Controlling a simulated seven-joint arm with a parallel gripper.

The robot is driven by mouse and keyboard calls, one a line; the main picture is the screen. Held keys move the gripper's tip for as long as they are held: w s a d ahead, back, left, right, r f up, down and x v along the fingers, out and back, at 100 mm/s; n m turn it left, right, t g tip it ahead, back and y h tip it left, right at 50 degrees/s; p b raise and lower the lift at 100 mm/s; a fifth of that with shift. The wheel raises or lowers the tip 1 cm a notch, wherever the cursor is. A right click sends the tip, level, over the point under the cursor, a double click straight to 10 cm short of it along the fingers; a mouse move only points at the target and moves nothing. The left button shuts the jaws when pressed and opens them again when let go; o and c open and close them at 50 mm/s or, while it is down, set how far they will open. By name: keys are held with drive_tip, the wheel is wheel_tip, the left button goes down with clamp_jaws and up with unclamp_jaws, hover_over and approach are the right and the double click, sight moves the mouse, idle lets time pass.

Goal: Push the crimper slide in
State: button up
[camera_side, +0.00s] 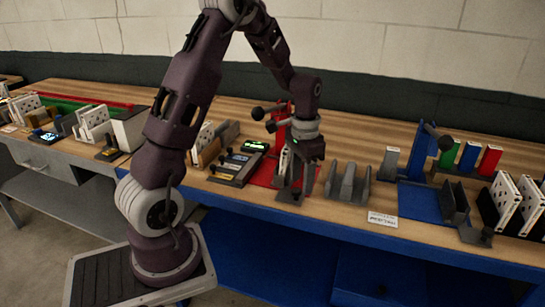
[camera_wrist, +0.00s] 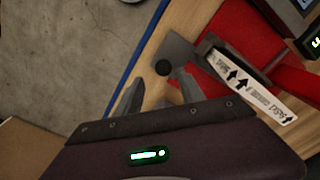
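The red crimper (camera_side: 279,128) stands on a red base plate (camera_side: 263,175), with black ball knobs on its levers. In the wrist view, a grey slide piece with a round black knob (camera_wrist: 163,67) lies at the edge of the red base (camera_wrist: 240,35). A white filter with black arrows (camera_wrist: 252,86) sits beyond the slide. My gripper (camera_side: 296,182) is low at the front of the red crimper. In the wrist view its two grey fingers (camera_wrist: 160,78) are apart, with the knob near the gap between their tips. I cannot tell whether they touch it.
A grey upright holder (camera_side: 347,185) stands just right of my gripper. A blue crimper (camera_side: 424,150) on a blue base is farther right, near coloured boxes (camera_side: 468,157). A device with a green display (camera_side: 254,146) is at left. The bench's front edge is close.

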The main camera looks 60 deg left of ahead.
wheel_tip(320, 180, up, 5)
drive_tip(key=shift+f, duration=0.15)
drive_tip(key=s+d+r+t, duration=0.4)
drive_tip(key=s+d+r, duration=0.9)
drive_tip(key=s+d, duration=0.1)
drive_tip(key=shift+s+d+r, duration=0.15)
drive_tip(key=shift+s+d, duration=0.05)
drive_tip(key=shift+s, duration=0.3)
